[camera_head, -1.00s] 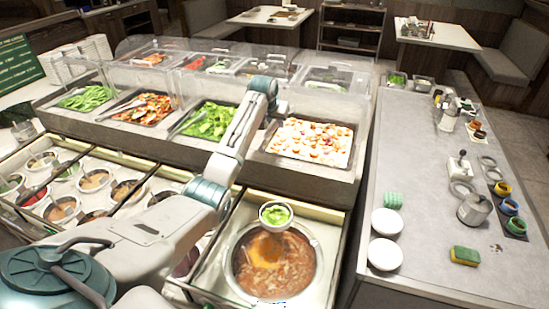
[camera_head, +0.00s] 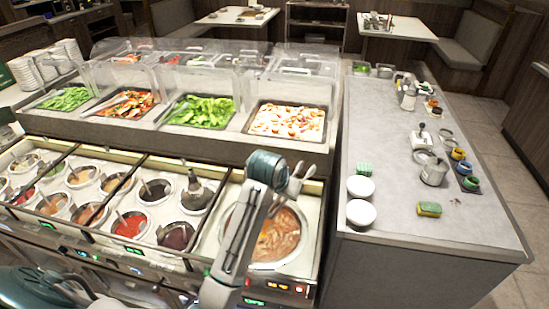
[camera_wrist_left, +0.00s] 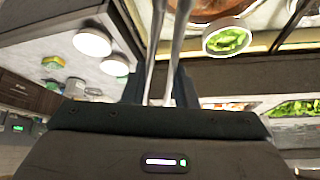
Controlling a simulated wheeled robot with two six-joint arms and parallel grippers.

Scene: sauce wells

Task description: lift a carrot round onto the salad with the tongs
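My left gripper (camera_head: 286,180) is above the soup well at the front. In the left wrist view, two thin metal arms, the tongs (camera_wrist_left: 155,55), stand between its dark jaws, which look shut on them. I cannot tell whether the tongs hold a carrot round. The carrot rounds (camera_head: 290,121) lie in a tray with pale pieces, behind my gripper. The salad, green leaves in a small white bowl (camera_wrist_left: 228,39), shows beyond and to the right of the tongs in the left wrist view. In the head view my arm hides it. My right gripper is not in view.
The soup well (camera_head: 284,240) is partly covered by my arm. Sauce wells (camera_head: 130,225) are at the left, and clear guards stand behind the food trays.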

